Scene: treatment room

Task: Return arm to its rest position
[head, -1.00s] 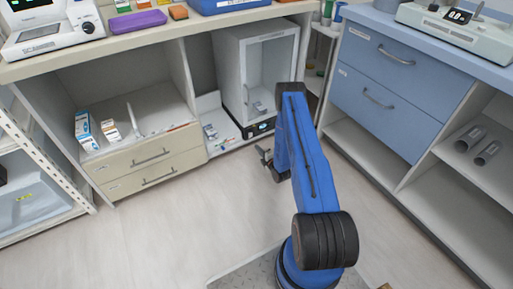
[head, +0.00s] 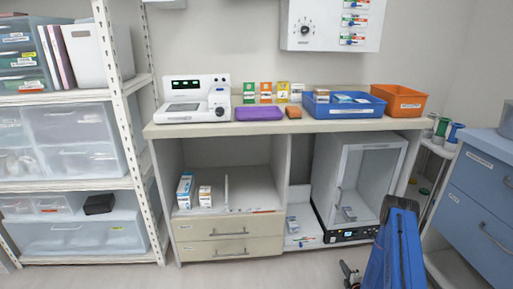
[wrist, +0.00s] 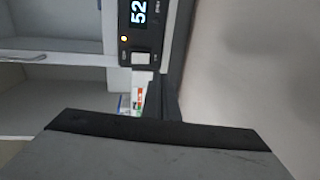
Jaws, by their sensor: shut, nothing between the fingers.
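My blue arm (head: 393,252) shows at the lower right of the head view, folded low in front of the white glass-door cabinet (head: 358,182). My gripper (head: 350,274) shows as a small dark shape at the bottom edge, left of the arm. It is shut and empty. In the wrist view, a grey and black part of my gripper fills the bottom. Beyond it is the cabinet's black control panel (wrist: 140,32), seen sideways, with lit digits.
The cream counter (head: 270,127) holds a white device (head: 194,100), a purple case (head: 259,113), a blue tray (head: 343,109) and an orange bin (head: 399,101). A white shelf rack (head: 125,130) stands left. Blue drawers (head: 485,205) are at right. Some floor shows in front.

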